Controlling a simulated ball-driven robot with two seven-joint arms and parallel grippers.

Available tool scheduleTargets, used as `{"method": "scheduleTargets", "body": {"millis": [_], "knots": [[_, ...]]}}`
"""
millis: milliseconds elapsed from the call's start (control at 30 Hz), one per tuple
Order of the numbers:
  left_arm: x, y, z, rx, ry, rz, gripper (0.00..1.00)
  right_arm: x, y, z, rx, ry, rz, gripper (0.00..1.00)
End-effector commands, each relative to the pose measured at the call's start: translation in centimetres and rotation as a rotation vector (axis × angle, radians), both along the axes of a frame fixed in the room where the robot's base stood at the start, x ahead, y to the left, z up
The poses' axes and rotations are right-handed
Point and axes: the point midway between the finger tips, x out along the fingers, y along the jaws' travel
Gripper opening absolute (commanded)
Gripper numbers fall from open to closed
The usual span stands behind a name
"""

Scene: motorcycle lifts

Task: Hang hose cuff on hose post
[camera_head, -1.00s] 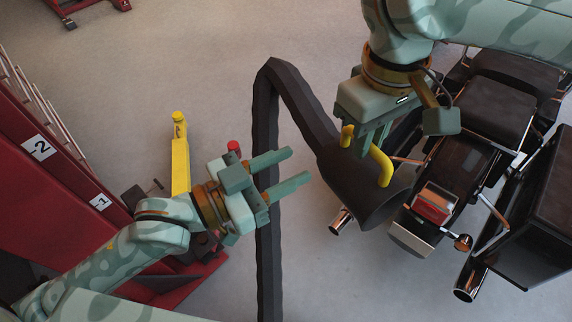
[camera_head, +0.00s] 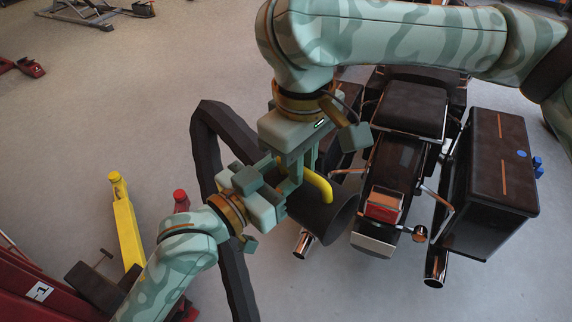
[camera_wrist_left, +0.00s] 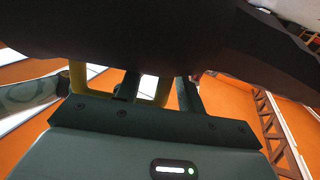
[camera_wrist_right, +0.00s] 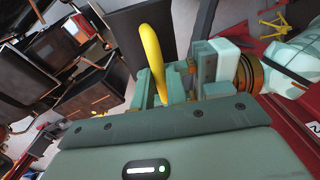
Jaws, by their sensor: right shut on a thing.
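The hose cuff (camera_head: 335,213) is a dark flared cone with a yellow looped handle (camera_head: 319,185), on the end of a thick black hose. My right gripper (camera_head: 303,172) is shut on the handle, and the cuff hangs tilted below it; the handle rises between its fingers in the right wrist view (camera_wrist_right: 153,65). My left gripper (camera_head: 283,188) is close beside the right one at the cuff. In the left wrist view its fingers (camera_wrist_left: 158,92) are apart, with yellow handle parts around them and the dark cuff above. Whether they touch the handle is hidden. I cannot identify the hose post.
The black hose (camera_head: 207,150) arches up left of the cuff and runs down behind my left arm. A motorcycle (camera_head: 385,185) with a side case (camera_head: 490,180) stands right. A yellow post (camera_head: 127,230) and red lift parts (camera_head: 35,290) are lower left.

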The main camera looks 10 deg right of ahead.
Motion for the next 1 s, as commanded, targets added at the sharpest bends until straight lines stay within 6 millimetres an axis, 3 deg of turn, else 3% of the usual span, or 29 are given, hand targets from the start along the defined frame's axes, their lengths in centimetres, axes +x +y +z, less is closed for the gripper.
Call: {"method": "scheduleTargets", "body": {"millis": [167, 300, 567, 600, 700, 1000], "knots": [[0.00, -0.03, -0.19, 0.005, 0.002, 0.000, 0.39, -0.12, 0.18, 0.16, 0.006, 0.001, 0.002, 0.00], [0.01, 0.01, -0.23, 0.006, 0.002, 0.001, 0.00, -0.14, 0.19, 0.17, 0.006, 0.002, 0.003, 0.00], [-0.12, -0.10, -0.27, 0.008, 0.002, -0.002, 0.00, -0.07, 0.20, 0.22, 0.006, -0.001, 0.002, 0.00], [-0.15, -0.13, -0.15, 0.004, 0.002, -0.004, 0.00, -0.05, 0.21, 0.22, 0.007, -0.002, 0.002, 0.17], [-0.13, -0.10, -0.11, 0.002, 0.002, -0.003, 0.00, -0.05, 0.19, 0.20, 0.006, -0.002, 0.002, 0.40], [-0.05, -0.02, 0.00, 0.000, 0.000, -0.001, 0.00, -0.02, 0.11, 0.34, 0.003, -0.001, 0.001, 0.40]]}}
